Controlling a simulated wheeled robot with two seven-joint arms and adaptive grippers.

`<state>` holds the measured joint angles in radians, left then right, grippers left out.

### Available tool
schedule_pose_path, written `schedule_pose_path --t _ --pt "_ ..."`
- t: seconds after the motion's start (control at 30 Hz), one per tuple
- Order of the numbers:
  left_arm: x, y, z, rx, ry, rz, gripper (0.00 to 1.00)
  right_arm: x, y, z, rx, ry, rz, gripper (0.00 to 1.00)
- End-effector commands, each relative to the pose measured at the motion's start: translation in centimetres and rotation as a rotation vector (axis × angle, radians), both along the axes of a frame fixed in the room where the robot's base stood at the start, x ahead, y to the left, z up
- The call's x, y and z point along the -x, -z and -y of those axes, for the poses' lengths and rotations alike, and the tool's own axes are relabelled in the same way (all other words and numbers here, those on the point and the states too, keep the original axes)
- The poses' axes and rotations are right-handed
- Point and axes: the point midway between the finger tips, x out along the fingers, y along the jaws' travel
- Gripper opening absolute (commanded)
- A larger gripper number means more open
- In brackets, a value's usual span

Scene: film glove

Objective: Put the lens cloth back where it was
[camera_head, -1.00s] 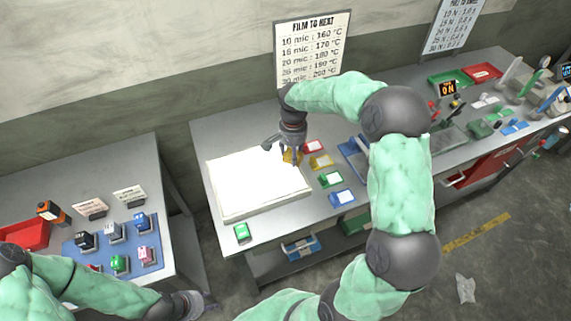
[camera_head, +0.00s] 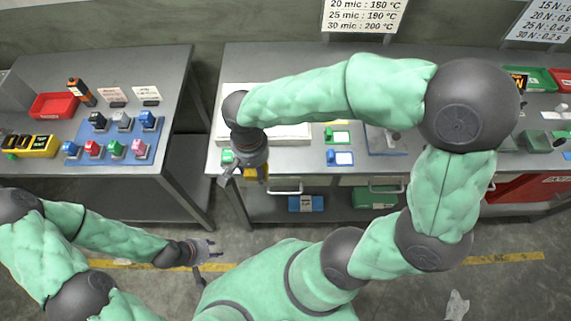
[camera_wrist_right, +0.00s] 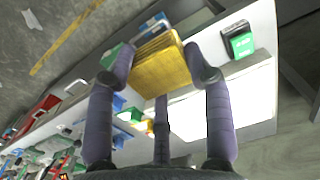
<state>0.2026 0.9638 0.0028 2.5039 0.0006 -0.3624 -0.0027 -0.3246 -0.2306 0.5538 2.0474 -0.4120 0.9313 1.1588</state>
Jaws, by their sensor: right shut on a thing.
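A folded yellow cloth (camera_wrist_right: 160,68), which I take to be the lens cloth, sits between the fingers of my right gripper (camera_wrist_right: 162,78) in the right wrist view. In the head view my right gripper (camera_head: 243,175) hangs near the front left edge of the middle bench, with a bit of the yellow cloth (camera_head: 257,173) showing below it. The fingers are shut on the cloth, clear of the bench top. My left gripper (camera_head: 208,250) is low over the floor between the benches, apart from everything; its fingers look spread and empty.
A white pad (camera_head: 290,133) lies on the middle bench (camera_head: 213,150), partly behind my right arm. A green item (camera_head: 227,156) lies by its front left corner. The left bench (camera_head: 170,75) carries a red tray (camera_head: 54,105) and a blue mat (camera_head: 103,136) with several coloured blocks.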

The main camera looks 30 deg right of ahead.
Motion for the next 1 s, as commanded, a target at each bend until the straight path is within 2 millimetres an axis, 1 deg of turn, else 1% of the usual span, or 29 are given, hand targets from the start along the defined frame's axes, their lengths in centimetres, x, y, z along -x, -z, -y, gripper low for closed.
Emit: schedule_pose_path --t 0.07,0.17,0.27,0.6,0.7,0.8,0.9,1.0 --pt "-0.1 0.2 0.0 0.0 -0.001 0.002 0.4 0.6 0.2 -0.3 0.001 -0.011 0.002 0.21" --pt "-0.1 0.4 0.0 0.0 -0.001 0.002 0.4 0.5 0.5 0.1 0.002 -0.014 0.0 0.21" --pt "-0.1 0.6 0.0 0.0 -0.001 0.002 0.4 -0.3 1.3 1.5 0.003 -0.011 -0.002 0.21" --pt "-0.1 1.7 0.0 0.0 -0.001 0.002 0.4 -4.1 4.6 7.6 0.003 -0.009 -0.003 0.21" --pt "-0.1 2.2 0.0 0.0 0.0 0.001 0.4 -4.8 6.5 8.7 0.002 -0.012 -0.005 0.21" --pt "-0.1 2.5 0.0 0.0 0.0 0.001 0.4 -5.5 7.9 9.6 0.002 -0.013 -0.002 0.21" --pt "-0.1 2.7 0.0 0.0 0.0 0.001 0.4 -6.0 8.8 10.3 0.002 -0.014 0.0 0.21" --pt "-0.1 2.8 0.0 0.0 0.0 0.001 0.4 -6.2 9.2 10.6 0.002 -0.016 0.0 0.21"
